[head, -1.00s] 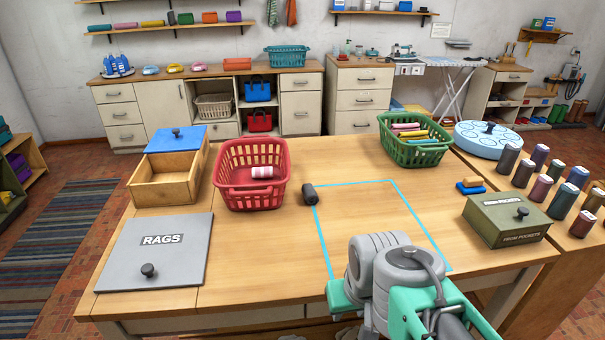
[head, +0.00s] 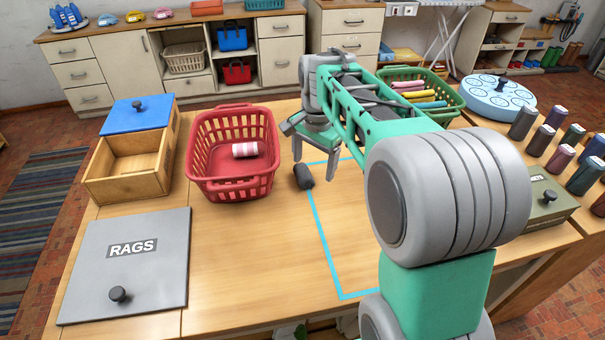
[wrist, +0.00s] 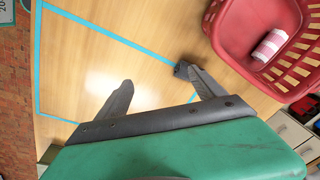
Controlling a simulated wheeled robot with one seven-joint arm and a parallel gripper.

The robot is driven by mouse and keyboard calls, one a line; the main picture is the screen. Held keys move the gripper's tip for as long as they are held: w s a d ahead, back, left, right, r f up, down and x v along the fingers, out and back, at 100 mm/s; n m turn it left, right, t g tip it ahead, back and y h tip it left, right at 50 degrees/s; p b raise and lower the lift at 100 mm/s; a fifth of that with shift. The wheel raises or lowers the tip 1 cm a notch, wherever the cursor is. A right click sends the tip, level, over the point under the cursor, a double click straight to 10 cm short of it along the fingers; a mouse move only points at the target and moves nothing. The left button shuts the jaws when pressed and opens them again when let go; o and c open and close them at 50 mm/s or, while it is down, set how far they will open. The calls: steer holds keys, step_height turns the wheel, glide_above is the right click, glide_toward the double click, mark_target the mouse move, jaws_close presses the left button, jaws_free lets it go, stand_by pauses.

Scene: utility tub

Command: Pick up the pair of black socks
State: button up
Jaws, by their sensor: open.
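The pair of black socks (head: 303,177) is a small dark roll lying on the wooden table, right of the red basket and at the left edge of the blue-taped outline. In the wrist view the socks (wrist: 180,69) show at the tip of the right finger and are partly hidden by it. My gripper (head: 315,168) is open and empty, pointing down above the table by the socks. The socks are not between the fingers in the wrist view (wrist: 158,78). I cannot tell how high the fingertips are above the table.
The red basket (head: 200,176) holds a pink-and-white roll (head: 245,149). A wooden box (head: 118,190) with a blue lid and a grey RAGS panel (head: 150,270) are at the left. A green basket (head: 455,108) and several dark rolls stand at the right. The front middle of the table is clear.

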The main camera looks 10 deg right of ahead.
mark_target(305, 170)
steer(key=o, duration=0.4)
steer(key=w+f+m, duration=0.2)
steer(key=w, duration=0.1)
steer(key=w+f+m+g, duration=0.1)
steer(key=w+f+m, duration=0.1)
steer(key=w, duration=0.2)
steer(key=w+f+m, duration=0.2)
steer(key=w, duration=0.2)
steer(key=shift+d+f+m, duration=0.15)
steer(key=shift+d+m, duration=0.2)
steer(key=shift+m, duration=0.05)
steer(key=f, duration=0.2)
steer(key=f+p, duration=0.1)
steer(key=f, duration=0.5)
steer(key=shift+w+a+p, duration=0.15)
steer(key=shift+w+p, duration=0.1)
steer(key=shift+p, duration=0.15)
steer(key=shift+c, duration=0.3)
steer(key=c, duration=1.4)
